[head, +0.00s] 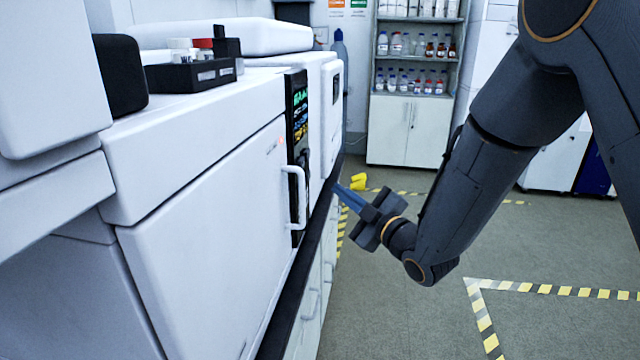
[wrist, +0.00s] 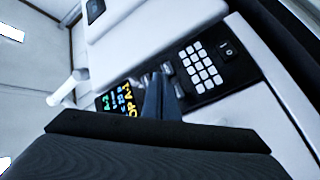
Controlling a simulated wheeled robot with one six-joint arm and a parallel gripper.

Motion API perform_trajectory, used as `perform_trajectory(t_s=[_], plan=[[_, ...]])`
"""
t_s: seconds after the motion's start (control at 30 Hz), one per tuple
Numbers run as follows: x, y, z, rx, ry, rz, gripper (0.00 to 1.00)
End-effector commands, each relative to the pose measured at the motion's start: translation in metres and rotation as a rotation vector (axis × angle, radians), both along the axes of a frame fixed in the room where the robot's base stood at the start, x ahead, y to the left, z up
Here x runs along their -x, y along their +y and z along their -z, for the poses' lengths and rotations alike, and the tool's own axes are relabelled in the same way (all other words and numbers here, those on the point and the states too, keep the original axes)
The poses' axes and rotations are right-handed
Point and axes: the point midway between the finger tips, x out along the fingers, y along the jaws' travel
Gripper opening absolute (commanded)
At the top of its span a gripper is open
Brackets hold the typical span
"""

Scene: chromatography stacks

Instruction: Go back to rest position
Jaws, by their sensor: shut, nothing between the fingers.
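My gripper (head: 349,197) is at the middle of the head view, at the end of my dark arm. Its blue fingers are together and empty, pointing left toward the front of the white chromatography stack (head: 215,205). In the head view the fingertips show to the right of the door handle (head: 294,197), apart from it. In the wrist view the shut fingers (wrist: 161,92) show in front of the stack's lit display (wrist: 122,106) and keypad (wrist: 200,66). The exact gap to the panel cannot be told.
A black tray with vials (head: 190,74) sits on top of the stack. A dark bench edge (head: 285,300) runs below the door. A shelf cabinet (head: 403,130) stands at the back. The floor (head: 410,315) to the right is open, with yellow-black tape (head: 540,288).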

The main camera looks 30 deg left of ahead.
Motion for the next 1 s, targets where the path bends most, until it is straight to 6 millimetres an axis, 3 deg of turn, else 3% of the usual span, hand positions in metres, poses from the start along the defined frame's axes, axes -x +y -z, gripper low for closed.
perform_trajectory(t_s=[0.23,0.37,0.47,0.53,0.67,0.77,0.87,1.0], plan=[[-0.003,-0.004,0.001,0.008,0.011,0.012,0.00],[-0.024,-0.035,0.007,0.066,0.097,0.099,0.00],[-0.047,-0.084,0.020,0.140,0.237,0.234,0.00],[-0.058,-0.130,0.032,0.190,0.363,0.349,0.00],[-0.058,-0.218,0.054,0.254,0.610,0.564,0.00],[-0.039,-0.283,0.069,0.280,0.805,0.726,0.00],[-0.005,-0.343,0.081,0.288,1.007,0.886,0.00],[0.062,-0.411,0.092,0.272,1.298,1.099,0.00]])
